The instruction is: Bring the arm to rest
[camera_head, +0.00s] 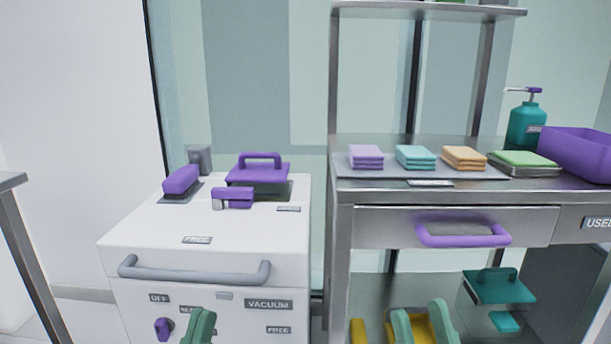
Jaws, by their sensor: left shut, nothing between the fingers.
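My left gripper (200,326) shows at the bottom edge as green fingers closed together, in front of the white vacuum machine (205,240). Nothing shows between them. My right gripper (420,322) is at the bottom right of centre, with two green fingers standing apart. It is in front of the lower part of the steel table (345,230). A yellow object (357,332) shows low down beside the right gripper, and yellow also shows behind its fingers. Most of both arms is out of view.
The table carries folded cloths (415,156), a teal pump bottle (527,125) and a purple bin (580,152). Its drawer has a purple handle (463,239). A grey bar handle (195,273) sticks out from the machine. A teal lidded item (492,286) is below the table top.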

